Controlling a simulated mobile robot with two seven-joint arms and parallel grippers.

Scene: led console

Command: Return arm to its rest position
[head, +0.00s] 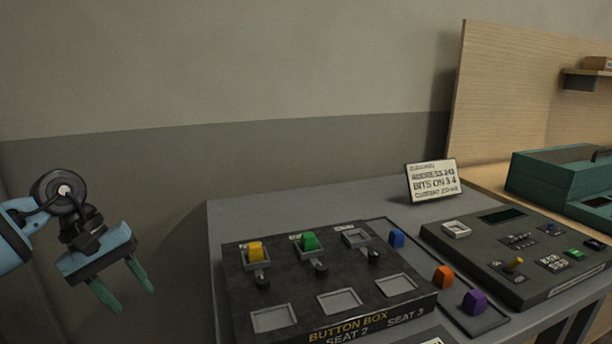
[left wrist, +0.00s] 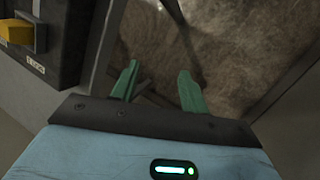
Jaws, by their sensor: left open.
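My left gripper (head: 121,289) comes in from the left in the head view. Its green fingers are apart and empty, pointing down, left of the table and clear of it. In the left wrist view the two green fingers (left wrist: 160,88) stand apart over the floor with nothing between them. The black button box (head: 330,285) sits on the grey table to the gripper's right. A yellow button (head: 256,250) and a green button (head: 310,241) sit in its back row. The yellow button also shows in the left wrist view (left wrist: 14,30). My right gripper is not in view.
The grey table (head: 235,215) has its left edge near my gripper. Blue (head: 397,238), orange (head: 443,277) and purple (head: 474,301) pieces lie on a tray. A console (head: 520,255), a sign card (head: 433,181) and a teal case (head: 555,175) stand rightward. Free space lies left of the table.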

